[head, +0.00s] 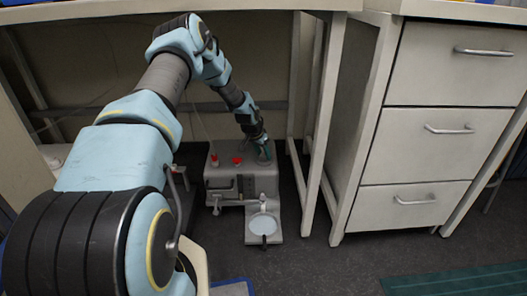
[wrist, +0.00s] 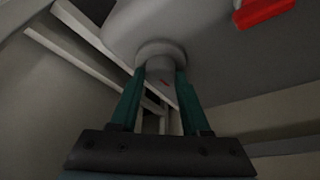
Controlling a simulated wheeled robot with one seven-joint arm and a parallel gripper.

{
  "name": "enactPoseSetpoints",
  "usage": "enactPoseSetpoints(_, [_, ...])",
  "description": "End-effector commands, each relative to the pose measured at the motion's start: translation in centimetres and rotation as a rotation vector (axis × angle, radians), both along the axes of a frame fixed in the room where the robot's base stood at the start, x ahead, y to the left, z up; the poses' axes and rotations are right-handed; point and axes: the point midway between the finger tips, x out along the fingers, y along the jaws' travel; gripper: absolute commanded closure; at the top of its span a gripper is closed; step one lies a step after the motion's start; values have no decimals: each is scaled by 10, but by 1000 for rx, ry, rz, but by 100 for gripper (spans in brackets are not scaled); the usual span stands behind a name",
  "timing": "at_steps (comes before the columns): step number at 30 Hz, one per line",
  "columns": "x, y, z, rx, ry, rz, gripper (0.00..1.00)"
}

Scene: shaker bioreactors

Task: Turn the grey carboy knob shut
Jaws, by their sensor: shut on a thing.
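The grey carboy (head: 231,180) stands on the floor under the bench. My gripper (head: 265,155) reaches down to its top right corner. In the wrist view, my gripper (wrist: 160,76) has its two green fingers on either side of the round grey knob (wrist: 160,66), shut on it. The knob has a wider collar at its base and a small red mark on its face. In the head view the knob is mostly hidden by my gripper.
Two red parts stand on the carboy's top, left (head: 214,160) and middle (head: 237,161). A small stand with a round white plate (head: 263,224) sits in front. Bench legs (head: 318,130) and a drawer cabinet (head: 425,120) are at the right.

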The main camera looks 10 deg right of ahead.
Motion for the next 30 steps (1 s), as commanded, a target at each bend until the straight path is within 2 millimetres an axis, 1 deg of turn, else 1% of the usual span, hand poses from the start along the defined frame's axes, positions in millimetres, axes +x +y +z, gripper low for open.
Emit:
enactPoseSetpoints(9, [0, 0, -1, 1, 2, -90, 100])
enactPoseSetpoints(23, [0, 1, -1, 3, 2, -103, 100])
enactPoseSetpoints(24, [0, 1, -1, 3, 2, -103, 50])
enactPoseSetpoints(30, [0, 0, -1, 2, 1, -102, 28])
